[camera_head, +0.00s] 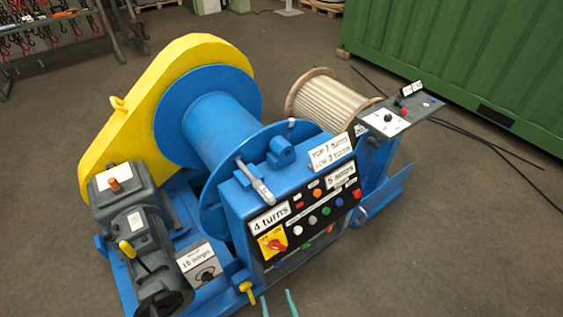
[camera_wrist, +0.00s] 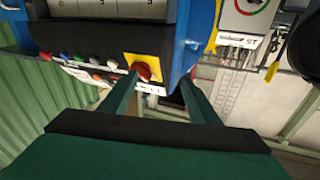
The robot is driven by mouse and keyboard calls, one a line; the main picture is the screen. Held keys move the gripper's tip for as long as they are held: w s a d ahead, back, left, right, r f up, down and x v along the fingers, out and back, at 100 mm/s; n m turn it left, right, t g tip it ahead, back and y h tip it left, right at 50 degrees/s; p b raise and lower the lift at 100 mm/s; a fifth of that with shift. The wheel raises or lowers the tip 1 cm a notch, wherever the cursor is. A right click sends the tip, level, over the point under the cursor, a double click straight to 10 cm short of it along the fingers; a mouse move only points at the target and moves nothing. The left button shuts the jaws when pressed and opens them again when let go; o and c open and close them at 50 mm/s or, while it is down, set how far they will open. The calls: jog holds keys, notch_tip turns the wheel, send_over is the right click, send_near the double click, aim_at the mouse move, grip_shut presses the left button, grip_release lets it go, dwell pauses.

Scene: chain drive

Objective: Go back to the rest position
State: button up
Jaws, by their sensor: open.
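My gripper (camera_head: 278,304) shows at the bottom edge of the head view as two green fingertips, apart, just in front of the blue control box (camera_head: 232,197). In the wrist view my gripper (camera_wrist: 159,84) is open, its green fingers spread with nothing held between them. The red rotary knob (camera_wrist: 143,71) on its yellow plate appears close to the left fingertip there; whether they touch I cannot tell. The same red knob (camera_head: 276,245) shows in the head view at the panel's left. Most of my arm is out of the head view.
The blue winch drum (camera_head: 205,118) has a yellow chain guard (camera_head: 120,130) and grey motor (camera_head: 125,205) at left. A lever (camera_head: 258,185) and a yellow handle (camera_head: 247,290) stick out. A grey pedestal panel (camera_head: 400,115) stands right. Floor (camera_head: 450,240) at right is clear.

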jog(key=s+d+r+m+g+h, duration=0.1)
jog(key=s+r+h, duration=0.4)
jog(key=s+r, duration=1.4)
jog(key=shift+d+r+m+g, duration=0.25)
jog(key=shift+r+m+g, duration=0.25)
jog(key=shift+m+g, duration=0.3)
jog(key=shift+c, duration=0.7)
dwell(0.9)
